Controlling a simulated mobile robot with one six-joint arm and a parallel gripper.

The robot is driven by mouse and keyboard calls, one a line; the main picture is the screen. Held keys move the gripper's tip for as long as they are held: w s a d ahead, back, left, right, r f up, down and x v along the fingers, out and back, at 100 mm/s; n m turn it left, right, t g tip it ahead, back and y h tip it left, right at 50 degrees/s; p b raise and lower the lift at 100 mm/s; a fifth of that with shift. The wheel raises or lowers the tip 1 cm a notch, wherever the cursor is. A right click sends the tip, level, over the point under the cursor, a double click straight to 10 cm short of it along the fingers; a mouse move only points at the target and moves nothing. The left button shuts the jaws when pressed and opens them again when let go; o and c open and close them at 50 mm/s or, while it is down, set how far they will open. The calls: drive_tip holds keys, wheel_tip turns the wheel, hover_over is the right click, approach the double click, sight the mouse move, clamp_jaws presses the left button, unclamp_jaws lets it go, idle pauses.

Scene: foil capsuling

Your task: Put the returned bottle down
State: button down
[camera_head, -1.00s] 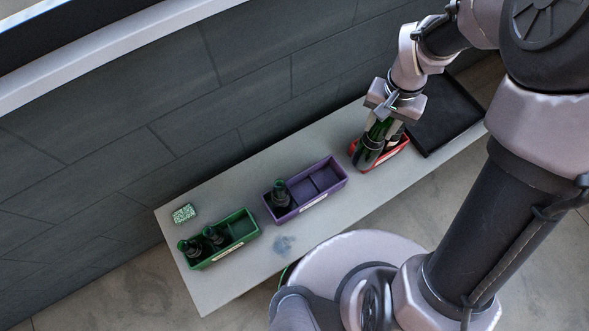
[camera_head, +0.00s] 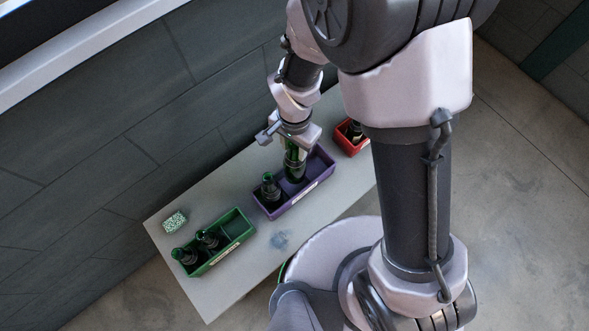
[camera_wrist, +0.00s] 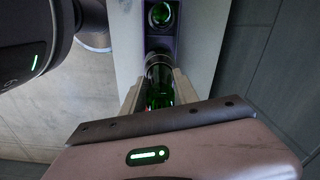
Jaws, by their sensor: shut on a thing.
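My gripper (camera_head: 295,143) is shut on a dark green bottle (camera_head: 295,163), which hangs upright from it over the purple crate (camera_head: 312,189). Its lower end appears in or just above the middle compartment; I cannot tell whether it touches the floor of the crate. In the wrist view the held bottle (camera_wrist: 160,84) sits between the two fingers, with purple crate wall beyond it. Another dark bottle (camera_head: 270,188) stands in the crate's left compartment; its round top (camera_wrist: 161,14) shows in the wrist view. The right compartment looks empty.
A green crate (camera_head: 226,250) with two dark bottles stands at the left, with a green-white speckled block (camera_head: 175,221) behind it. A red crate (camera_head: 345,143) holding a dark bottle is at the right, partly hidden by my arm. A bluish smudge (camera_head: 279,240) marks the grey bench.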

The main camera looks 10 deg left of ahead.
wheel_tip(320, 180, down, 10)
drive_tip(key=b, duration=0.3)
drive_tip(key=shift+r+b, duration=0.15)
drive_tip(key=shift+b, duration=0.15)
drive_tip(key=c, duration=0.9)
unclamp_jaws()
